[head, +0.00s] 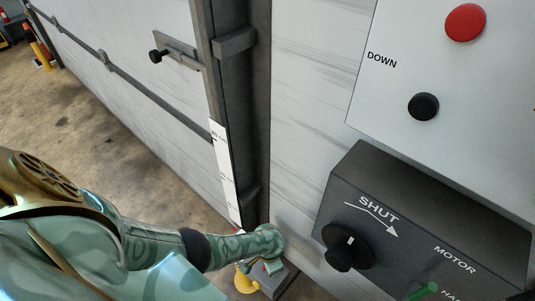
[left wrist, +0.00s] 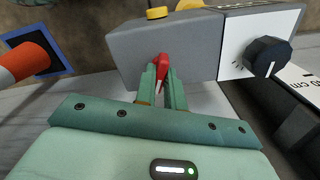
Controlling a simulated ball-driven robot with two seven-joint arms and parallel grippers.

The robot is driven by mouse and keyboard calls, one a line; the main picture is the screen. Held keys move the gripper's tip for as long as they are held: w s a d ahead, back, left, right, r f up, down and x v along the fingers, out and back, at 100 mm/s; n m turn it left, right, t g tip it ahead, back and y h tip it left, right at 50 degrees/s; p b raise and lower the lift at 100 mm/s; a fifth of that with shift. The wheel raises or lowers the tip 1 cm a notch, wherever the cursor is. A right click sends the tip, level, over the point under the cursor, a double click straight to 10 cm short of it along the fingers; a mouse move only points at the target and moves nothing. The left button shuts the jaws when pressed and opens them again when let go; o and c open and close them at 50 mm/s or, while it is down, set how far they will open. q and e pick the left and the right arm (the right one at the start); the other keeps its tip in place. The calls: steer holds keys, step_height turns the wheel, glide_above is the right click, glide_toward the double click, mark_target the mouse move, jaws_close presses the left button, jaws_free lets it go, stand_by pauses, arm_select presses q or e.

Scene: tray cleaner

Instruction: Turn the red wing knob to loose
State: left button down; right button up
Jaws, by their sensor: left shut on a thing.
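The red wing knob (left wrist: 162,66) sticks out from the face of a grey box (left wrist: 191,40) in the left wrist view. My left gripper (left wrist: 163,72) has its two green fingers closed on the knob, one on each side. Part of the knob is hidden between the fingers. In the head view my left gripper (head: 265,264) is low in the picture, at the grey box (head: 277,280) beside the door edge; the knob cannot be made out clearly there. My right gripper is not in view.
A black dial (left wrist: 267,56) on a white plate sits right of the knob. A yellow button (left wrist: 156,13) tops the box. An orange post (left wrist: 24,62) stands left. In the head view, a dark SHUT/MOTOR panel (head: 420,225) and a white DOWN panel (head: 400,60) are at right.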

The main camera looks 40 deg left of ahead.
arm_select(q)
steer(key=shift+d+n+p, duration=0.1)
steer(key=shift+n+p, duration=0.25)
steer(key=shift+n, duration=1.85)
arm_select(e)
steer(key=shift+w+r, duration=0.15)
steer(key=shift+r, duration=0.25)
arm_select(q)
steer(key=c, duration=1.5)
jaws_free()
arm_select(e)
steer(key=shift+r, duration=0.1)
arm_select(q)
step_height(320, 180, up, 16)
steer(key=p, duration=1.4)
steer(key=shift+r, duration=0.15)
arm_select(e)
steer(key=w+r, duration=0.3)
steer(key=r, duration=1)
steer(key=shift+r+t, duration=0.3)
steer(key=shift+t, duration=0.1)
